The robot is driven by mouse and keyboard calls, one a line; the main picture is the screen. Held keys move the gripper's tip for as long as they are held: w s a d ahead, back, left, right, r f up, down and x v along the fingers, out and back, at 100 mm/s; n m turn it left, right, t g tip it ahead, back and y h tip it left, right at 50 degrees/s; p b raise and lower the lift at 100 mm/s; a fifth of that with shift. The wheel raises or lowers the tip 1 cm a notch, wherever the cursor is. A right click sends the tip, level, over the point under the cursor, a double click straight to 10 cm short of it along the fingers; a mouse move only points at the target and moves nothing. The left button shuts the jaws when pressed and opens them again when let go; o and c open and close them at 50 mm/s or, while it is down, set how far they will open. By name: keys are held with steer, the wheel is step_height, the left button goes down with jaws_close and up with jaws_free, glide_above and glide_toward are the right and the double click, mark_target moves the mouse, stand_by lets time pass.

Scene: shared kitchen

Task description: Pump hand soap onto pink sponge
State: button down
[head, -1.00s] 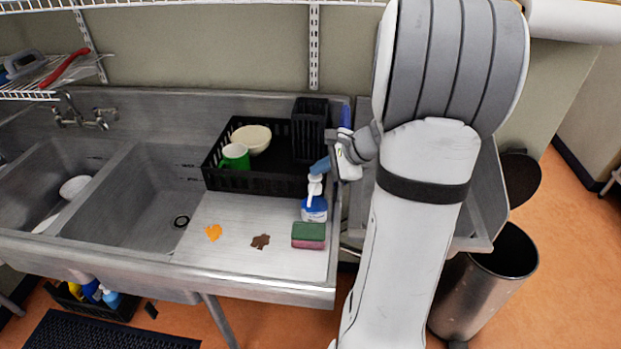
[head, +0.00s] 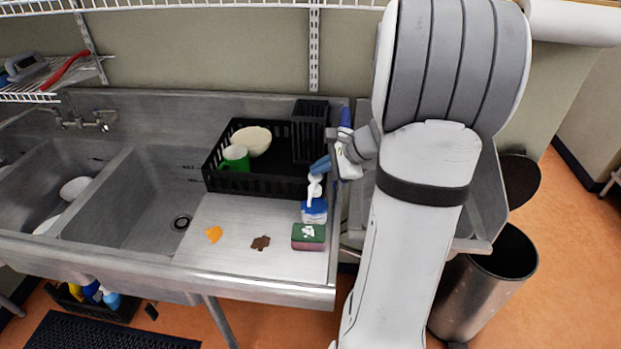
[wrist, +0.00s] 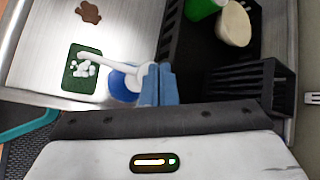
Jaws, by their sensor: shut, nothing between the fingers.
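The soap bottle (head: 314,209) with blue contents and a white pump head stands on the steel drainboard, just behind the sponge. My gripper (head: 322,166) is shut and sits at the top of the pump; its blue fingertips (wrist: 158,86) show over the pump head in the wrist view. The pump's white nozzle (wrist: 100,58) points over the sponge. The sponge (head: 308,243) has a green top and a pink lower layer. White soap blobs (wrist: 84,69) lie on its green top. The fingers partly hide the pump head.
A black dish rack (head: 255,184) behind holds a green cup (head: 236,158) and a cream bowl (head: 252,140). An orange stain (head: 213,234) and a brown stain (head: 260,243) mark the drainboard. A sink basin (head: 140,200) lies to the left.

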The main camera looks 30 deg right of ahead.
mark_target(320, 177)
steer(key=shift+r, duration=0.1)
step_height(320, 177, up, 6)
steer(key=p, duration=0.4)
steer(key=shift+p, duration=0.3)
stand_by(0.5)
steer(key=s+a+r+n+g+h, duration=0.1)
steer(key=s+a+n+g, duration=0.1)
steer(key=s+a+n, duration=0.3)
steer(key=s+a+r+n+g, duration=0.1)
steer(key=s+a+n, duration=0.15)
steer(key=a, duration=0.35)
steer(key=s+a+n+h+b, duration=0.1)
steer(key=s+a+n+h, duration=0.3)
steer(key=s+n, duration=0.7)
steer(key=shift+s+a+r+n+g+h+b, duration=0.2)
steer(key=shift+a+r+n+g+h+b, duration=0.15)
steer(key=shift+a+n, duration=0.2)
